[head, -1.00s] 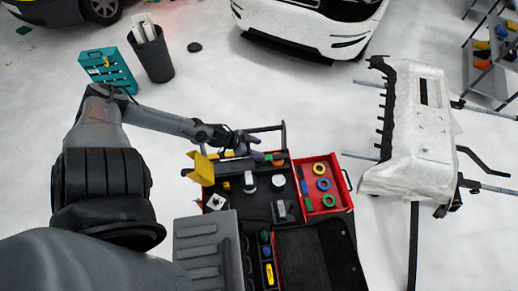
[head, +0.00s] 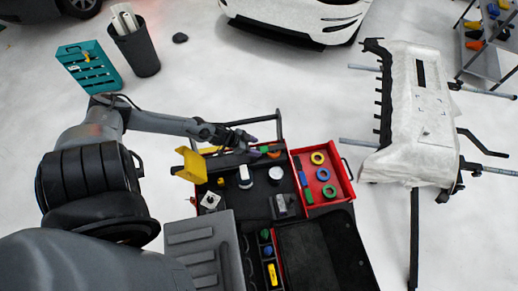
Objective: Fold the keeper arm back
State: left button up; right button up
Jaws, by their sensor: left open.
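A dark tool cart (head: 257,207) with a black tray top stands below centre. I cannot tell for certain which part is the keeper arm. A black upright bar (head: 280,127) rises at the cart's far edge. A yellow angled bracket (head: 190,166) stands at the cart's far left corner. My left gripper (head: 248,141) is open, over the cart's far edge between the bracket and the bar. It is small and dark, so contact cannot be told. My right gripper is out of view.
A red drawer (head: 348,186) with coloured tape rings juts from the cart's right side. A white-covered bumper (head: 418,120) on a stand is at right. A dark bin (head: 142,55) and a teal rack (head: 84,70) stand back left. Open floor lies behind the cart.

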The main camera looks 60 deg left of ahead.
aim_at(263, 149)
pick_arm(q)
jog(key=shift+x, duration=1.6)
jog(key=shift+c, duration=0.2)
grip_shut()
